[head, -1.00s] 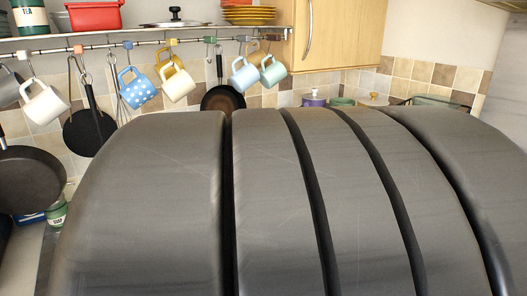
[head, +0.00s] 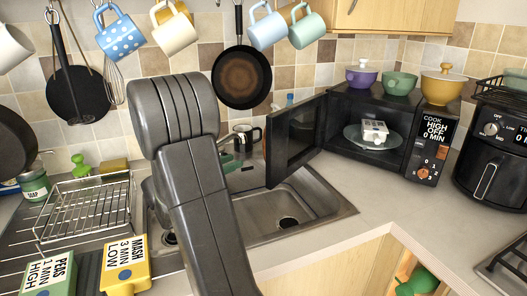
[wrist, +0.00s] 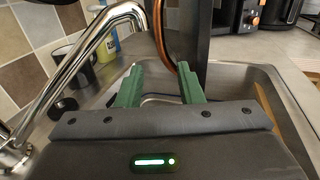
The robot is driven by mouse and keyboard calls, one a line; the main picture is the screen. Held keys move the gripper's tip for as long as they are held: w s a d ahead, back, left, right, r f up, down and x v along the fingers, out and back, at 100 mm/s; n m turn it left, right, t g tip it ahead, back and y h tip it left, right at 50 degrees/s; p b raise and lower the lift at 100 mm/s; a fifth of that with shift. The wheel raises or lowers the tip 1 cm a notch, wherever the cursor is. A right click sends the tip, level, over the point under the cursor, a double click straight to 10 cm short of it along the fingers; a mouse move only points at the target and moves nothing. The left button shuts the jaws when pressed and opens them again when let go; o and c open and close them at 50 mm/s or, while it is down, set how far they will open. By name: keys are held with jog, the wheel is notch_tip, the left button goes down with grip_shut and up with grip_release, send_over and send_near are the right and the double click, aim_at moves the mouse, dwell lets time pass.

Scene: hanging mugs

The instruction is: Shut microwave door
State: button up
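The black microwave (head: 340,150) stands on the counter at the right in the head view. Its door (head: 296,138) is wide open, swung out to the left over the sink edge. My gripper's green fingers (wrist: 160,70) are apart and empty in the wrist view. A dark upright panel (wrist: 190,38), apparently the door, stands just beyond them with a copper-coloured strip along its left side. In the head view my arm hides most of the gripper, so contact with the door cannot be told.
The sink (head: 290,215) lies below the door, with a chrome tap (wrist: 100,45) left of my gripper. A dark mug (head: 245,138) stands behind. Several bowls or pots sit on the microwave. An air fryer (head: 495,150) stands right. Mugs and pans (head: 242,78) hang above.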

jog(key=p+x, duration=0.1)
jog(key=x, duration=1.2)
jog(key=shift+d, duration=0.3)
grip_shut()
